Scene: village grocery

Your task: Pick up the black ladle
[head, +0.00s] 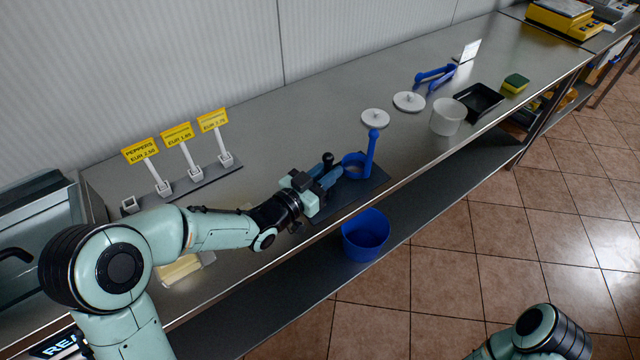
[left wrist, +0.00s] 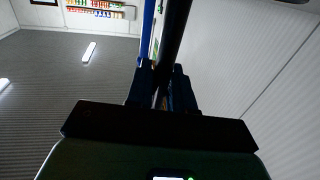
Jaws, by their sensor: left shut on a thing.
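My left gripper (head: 330,179) is low over a dark mat on the metal counter, with its fingers shut on the black ladle. The ladle's dark knobbed handle end (head: 327,158) sticks up beside the fingers. In the left wrist view the black handle (left wrist: 176,38) runs up from between the blue fingertips (left wrist: 163,88). The ladle's bowl is hidden. My right gripper is out of view; only part of that arm shows at the bottom right.
A blue ladle (head: 371,150) stands just right of my left gripper. The dark mat (head: 368,190) lies under it. White lids (head: 375,118), a white tub (head: 447,117) and a black tray (head: 480,101) are further right. A blue bucket (head: 365,238) is below the counter edge. Price signs (head: 178,135) stand left.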

